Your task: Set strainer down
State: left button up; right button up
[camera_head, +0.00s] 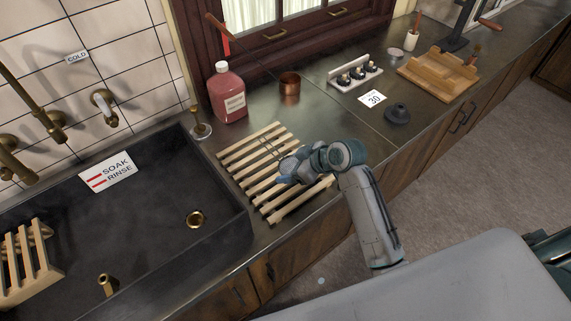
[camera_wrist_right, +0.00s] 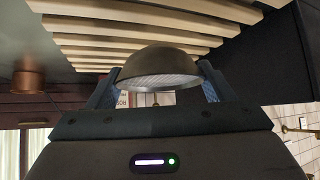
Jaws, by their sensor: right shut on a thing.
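The strainer (camera_wrist_right: 165,66) is a dark metal bowl with a pale mesh, seen between the fingers in the right wrist view. My right gripper (camera_wrist_right: 158,88) is shut on it. In the head view my right gripper (camera_head: 287,173) is over the slatted wooden rack (camera_head: 249,140) on the counter, and its wrist and fingers hide most of the strainer. The rack's slats also show in the right wrist view (camera_wrist_right: 135,42), close to the strainer. I cannot tell whether strainer and rack touch. My left gripper is not in view.
The dark sink (camera_head: 150,210) lies left of the rack. A red bottle (camera_head: 228,95), a brass-topped stand (camera_head: 200,128) and a copper cup (camera_head: 290,85) stand behind the rack. A dark funnel-like piece (camera_head: 397,114) and a "30" card (camera_head: 372,98) are to the right.

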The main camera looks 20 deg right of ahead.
jog(key=shift+w+a, duration=0.3)
jog(key=shift+w, duration=0.25)
jog(key=shift+w+a, duration=0.3)
jog(key=shift+w, duration=0.2)
jog(key=shift+w+f+p, duration=0.1)
jog(key=shift+f+p, duration=0.15)
jog(key=shift+p, duration=0.15)
notch_tip(320, 180, down, 3)
jog(key=shift+r+p, duration=0.1)
jog(key=shift+p, duration=0.7)
jog(key=shift+f, duration=0.35)
jog(key=o, duration=1.1)
jog(key=shift+c, duration=0.2)
